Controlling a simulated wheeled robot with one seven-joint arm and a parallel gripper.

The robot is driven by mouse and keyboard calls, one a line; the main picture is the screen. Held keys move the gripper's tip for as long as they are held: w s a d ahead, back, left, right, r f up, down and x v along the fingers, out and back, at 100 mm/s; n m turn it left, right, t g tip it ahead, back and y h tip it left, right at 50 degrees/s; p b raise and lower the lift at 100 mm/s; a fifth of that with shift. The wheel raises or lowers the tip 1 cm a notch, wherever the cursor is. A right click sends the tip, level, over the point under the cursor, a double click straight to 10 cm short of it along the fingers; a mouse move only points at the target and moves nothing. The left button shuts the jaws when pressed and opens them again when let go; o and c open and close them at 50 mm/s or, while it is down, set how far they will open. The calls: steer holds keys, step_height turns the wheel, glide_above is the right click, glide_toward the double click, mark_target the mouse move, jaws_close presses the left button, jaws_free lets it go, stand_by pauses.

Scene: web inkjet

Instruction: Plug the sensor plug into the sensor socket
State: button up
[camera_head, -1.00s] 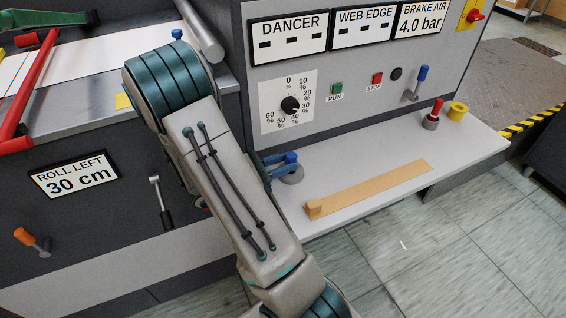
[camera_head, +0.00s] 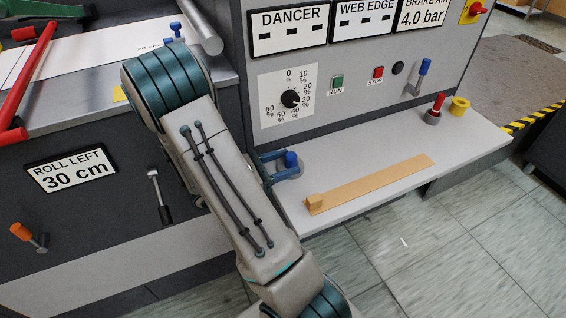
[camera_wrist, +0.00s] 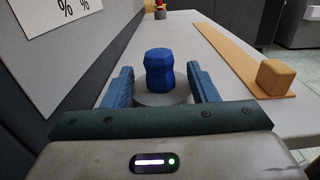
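A blue plug-like piece (camera_wrist: 159,70) stands upright on a round grey base (camera_wrist: 150,99) on the shelf. In the head view this blue piece (camera_head: 291,159) is at the shelf's left end. My gripper (camera_wrist: 162,82) is open, with one blue finger on each side of the piece. A gap shows on both sides, so the fingers do not appear to grip it. In the head view my gripper (camera_head: 279,164) points right across the shelf, partly hidden by my arm. No label marks the sensor plug or the sensor socket, so I cannot tell the socket.
A tan strip with a raised block (camera_head: 370,183) lies on the shelf (camera_head: 340,150) to the right. A red piece on a grey base (camera_head: 434,113) and a yellow ring (camera_head: 459,106) stand at the far end.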

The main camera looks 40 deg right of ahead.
steer(key=shift+r, duration=0.5)
step_height(320, 180, up, 3)
steer(key=shift+p, duration=0.55)
steer(key=s+d+r+b, duration=0.2)
steer(key=s+d+r, duration=0.3)
steer(key=s, duration=0.3)
steer(key=shift+r, duration=0.15)
steer(key=s+b, duration=0.1)
steer(key=b, duration=0.2)
steer(key=s+d+r+b, duration=0.1)
steer(key=b, duration=0.2)
steer(key=shift+r+b, duration=0.3)
steer(key=shift+b, duration=0.1)
